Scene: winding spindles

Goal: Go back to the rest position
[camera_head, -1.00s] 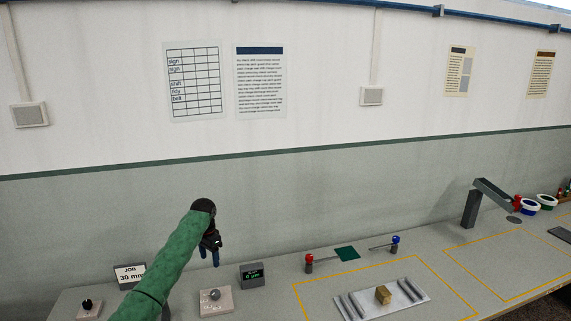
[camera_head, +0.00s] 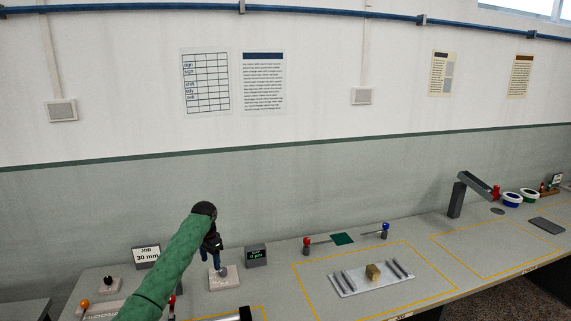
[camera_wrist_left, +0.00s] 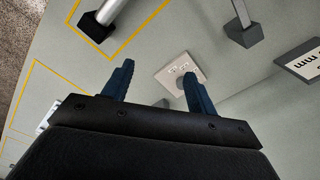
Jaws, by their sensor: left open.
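My left arm, in a green sleeve, comes in from the lower left in the head view. Its gripper (camera_head: 216,258) is in front of the wall, over the back of the bench. In the left wrist view the two blue fingers (camera_wrist_left: 158,85) stand well apart with nothing between them. A pale square plate (camera_wrist_left: 180,72) with a knob lies below and beyond the fingers; it also shows in the head view (camera_head: 224,281). My right gripper is not in either view.
A white plate with grey rods and a brass block (camera_head: 373,272) lies inside a yellow outline. A small display (camera_head: 256,255) and a JOB 30 mm sign (camera_head: 147,256) stand at the back. A grey angled post (camera_head: 457,199) stands at the right.

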